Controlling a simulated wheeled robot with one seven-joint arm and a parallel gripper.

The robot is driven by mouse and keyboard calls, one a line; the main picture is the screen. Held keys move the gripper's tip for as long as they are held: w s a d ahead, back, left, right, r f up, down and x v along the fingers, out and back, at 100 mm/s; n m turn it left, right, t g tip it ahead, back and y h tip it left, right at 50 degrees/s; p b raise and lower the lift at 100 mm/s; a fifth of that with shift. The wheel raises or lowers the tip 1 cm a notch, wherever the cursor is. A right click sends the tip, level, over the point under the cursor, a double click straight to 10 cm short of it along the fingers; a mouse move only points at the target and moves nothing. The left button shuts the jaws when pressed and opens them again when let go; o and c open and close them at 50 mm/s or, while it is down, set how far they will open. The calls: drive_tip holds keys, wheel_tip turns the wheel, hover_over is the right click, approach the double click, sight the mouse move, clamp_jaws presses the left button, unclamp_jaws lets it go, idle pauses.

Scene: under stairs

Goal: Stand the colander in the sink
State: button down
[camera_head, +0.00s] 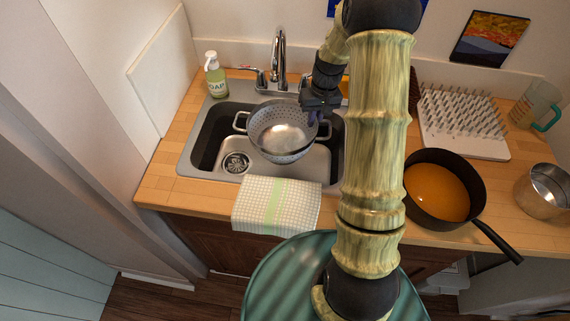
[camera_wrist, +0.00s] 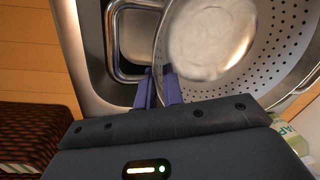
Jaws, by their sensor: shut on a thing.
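The colander (camera_head: 272,139) is a grey metal bowl with rows of holes and two side handles. In the head view it is over the sink (camera_head: 188,158), within the basin's outline. I cannot tell whether it touches the basin floor. My gripper (camera_head: 318,115) is at its right side and shut on its rim. In the wrist view the purple fingers of my gripper (camera_wrist: 165,88) pinch the edge of the colander (camera_wrist: 262,62), and the sink (camera_wrist: 92,50) shows beside it. The part of the rim between the fingers is hidden.
A soap bottle (camera_head: 215,76) and faucet (camera_head: 279,60) stand behind the basin. A checked towel (camera_head: 277,205) hangs over the front edge. To the right are a dark pan (camera_head: 436,218) with orange contents, a white drying rack (camera_head: 466,145), a metal pot (camera_head: 545,190) and a jug (camera_head: 537,106).

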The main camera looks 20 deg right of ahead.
wheel_tip(320, 180, down, 6)
drive_tip(key=p, duration=0.1)
drive_tip(key=shift+f, duration=0.1)
wheel_tip(320, 180, down, 4)
drive_tip(key=shift+r+p, duration=0.2)
drive_tip(key=shift+p, duration=0.25)
drive_tip(key=c, duration=1.5)
unclamp_jaws()
drive_tip(key=shift+f, duration=0.1)
